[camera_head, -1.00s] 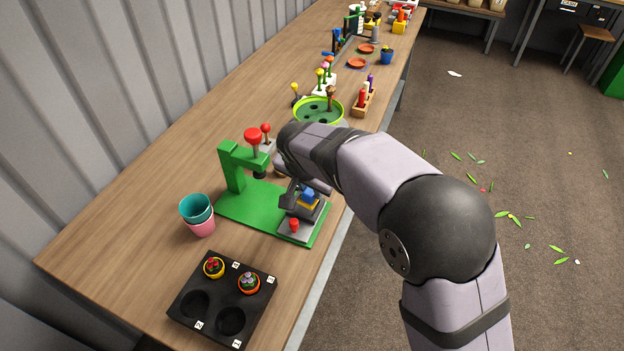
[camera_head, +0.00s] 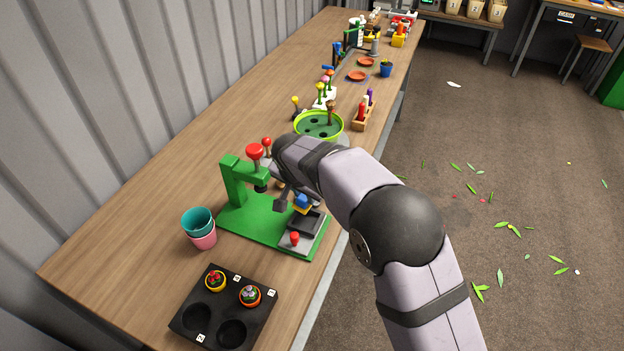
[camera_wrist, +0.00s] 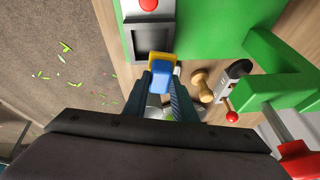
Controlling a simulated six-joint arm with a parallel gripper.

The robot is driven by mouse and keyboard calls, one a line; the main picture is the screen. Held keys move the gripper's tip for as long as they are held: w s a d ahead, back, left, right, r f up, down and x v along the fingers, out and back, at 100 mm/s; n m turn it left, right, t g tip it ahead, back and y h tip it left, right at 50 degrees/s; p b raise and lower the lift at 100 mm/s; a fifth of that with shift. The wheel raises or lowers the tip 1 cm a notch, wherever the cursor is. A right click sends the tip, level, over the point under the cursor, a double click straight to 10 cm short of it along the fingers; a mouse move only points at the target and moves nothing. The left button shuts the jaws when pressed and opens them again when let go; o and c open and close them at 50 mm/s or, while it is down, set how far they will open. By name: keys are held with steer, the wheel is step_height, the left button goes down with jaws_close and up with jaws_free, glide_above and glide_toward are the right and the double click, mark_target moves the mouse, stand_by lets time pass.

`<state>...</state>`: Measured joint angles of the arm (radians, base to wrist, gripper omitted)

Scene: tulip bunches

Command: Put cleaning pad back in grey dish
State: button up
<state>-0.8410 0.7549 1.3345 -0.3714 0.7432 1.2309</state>
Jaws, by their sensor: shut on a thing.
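The cleaning pad (camera_head: 302,203) is a small blue block with a yellow layer. My gripper (camera_wrist: 162,82) is shut on it, with one finger at each side of the pad (camera_wrist: 162,71) in the wrist view. The grey dish (camera_head: 313,222) is a dark square tray on the green stand, and its bare floor shows in both views. In the wrist view the pad lies over the near edge of the dish (camera_wrist: 152,42). It looks held above the dish, but the exact gap is hard to tell. My arm partly hides the gripper in the head view.
The green stand (camera_head: 240,212) has an upright with a red knob (camera_head: 254,151). A red button (camera_head: 295,238) sits in front of the dish. Stacked cups (camera_head: 198,222) stand left, and a black pot tray (camera_head: 205,312) lies nearer. A wooden-handled tool (camera_wrist: 201,84) is beside my gripper.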

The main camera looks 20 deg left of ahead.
steer(key=w+f, duration=0.1)
steer(key=w, duration=0.1)
steer(key=w+f+p, duration=0.1)
steer(key=w, duration=0.1)
steer(key=w+a+f, duration=0.1)
steer(key=shift+w+p, duration=0.4)
steer(key=shift+w+a+f, duration=0.1)
steer(key=shift+w, duration=0.05)
steer(key=shift+w, duration=0.25)
steer(key=shift+w+a+f+p, duration=0.15)
steer(key=shift+w+f+p, duration=0.15)
steer(key=shift+w+f, duration=0.3)
steer(key=shift+w+a+f+p, duration=0.15)
steer(key=shift+w+f+p, duration=0.2)
steer(key=shift+w, duration=0.35)
steer(key=shift+f, duration=0.1)
steer(key=shift+f, duration=0.1)
steer(key=o, duration=0.9)
steer(key=shift+o, duration=0.2)
